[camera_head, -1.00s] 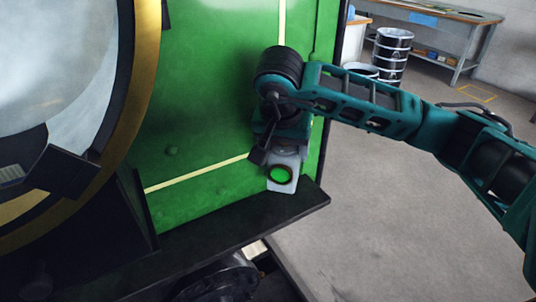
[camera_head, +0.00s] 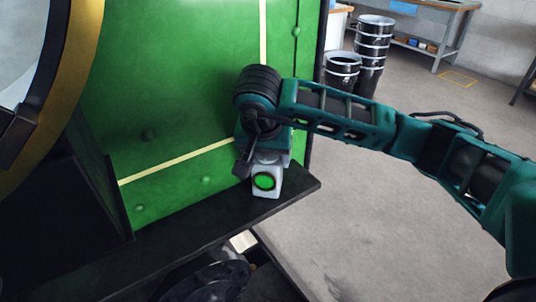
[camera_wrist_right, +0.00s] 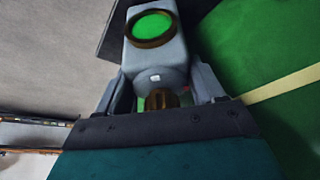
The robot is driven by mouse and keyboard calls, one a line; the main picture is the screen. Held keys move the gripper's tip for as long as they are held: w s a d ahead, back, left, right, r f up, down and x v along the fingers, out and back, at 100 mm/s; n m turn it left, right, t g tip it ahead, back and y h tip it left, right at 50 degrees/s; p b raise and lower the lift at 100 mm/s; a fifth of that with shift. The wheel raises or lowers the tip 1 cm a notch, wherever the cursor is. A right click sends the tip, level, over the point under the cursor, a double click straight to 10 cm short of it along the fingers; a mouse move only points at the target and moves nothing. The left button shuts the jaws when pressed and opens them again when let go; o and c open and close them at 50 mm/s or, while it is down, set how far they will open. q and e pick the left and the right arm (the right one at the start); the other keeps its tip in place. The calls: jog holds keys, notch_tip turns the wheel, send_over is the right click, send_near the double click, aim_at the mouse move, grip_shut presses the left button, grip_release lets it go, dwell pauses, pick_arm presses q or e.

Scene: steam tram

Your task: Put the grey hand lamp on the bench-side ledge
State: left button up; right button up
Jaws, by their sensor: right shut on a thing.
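The grey hand lamp (camera_head: 267,190), with a round green lens, is in my right gripper (camera_head: 268,164) at the foot of a green panel. The gripper is shut on the lamp from above, and the lamp looks upright. In the right wrist view, the lamp (camera_wrist_right: 157,60) sits between the two fingers (camera_wrist_right: 157,84), its lens facing the camera. The dark ledge (camera_head: 300,188) runs along the panel's foot, and the lamp's base shows against its right part. I cannot tell whether the base touches it. My left gripper is not in view.
The green panel (camera_head: 180,80) rises close behind my right gripper. A large brass-coloured ring (camera_head: 75,60) is at the left. Black drums (camera_head: 374,50) and a workbench (camera_head: 440,8) stand farther back. Open floor (camera_head: 370,210) lies right of the ledge.

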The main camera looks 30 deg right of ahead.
jog(key=o, duration=1.2)
jog(key=shift+f, duration=0.15)
jog(key=shift+r, duration=0.25)
jog(key=p+v, duration=0.2)
jog(key=v, duration=1)
jog(key=shift+f, duration=0.15)
